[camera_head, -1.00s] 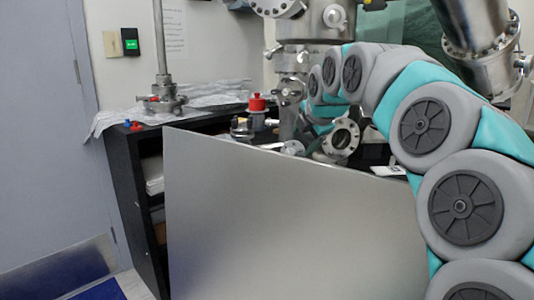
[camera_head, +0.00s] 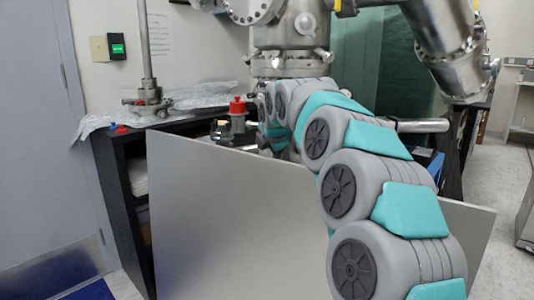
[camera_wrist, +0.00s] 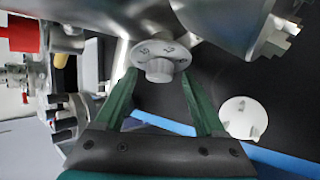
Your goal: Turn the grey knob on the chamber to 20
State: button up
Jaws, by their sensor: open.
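The grey knob (camera_wrist: 158,70) sticks out of a round grey dial plate (camera_wrist: 160,51) with dark marks, on the metal chamber in the wrist view. The marks are too small to read. My gripper (camera_wrist: 159,75) has two green fingers spread apart, with the tips on either side of the knob. I cannot tell whether either finger touches it. In the head view the chamber's steel body (camera_head: 292,62) stands behind my arm, which hides the gripper and the knob.
A large grey panel (camera_head: 215,220) stands in front of a black shelf (camera_head: 117,175). A red-capped part (camera_head: 237,107) is left of my arm. In the wrist view, a white disc (camera_wrist: 240,117) lies right of the fingers, and metal fittings (camera_wrist: 62,105) crowd the left.

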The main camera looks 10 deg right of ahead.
jog(key=shift+c, duration=0.4)
grip_shut()
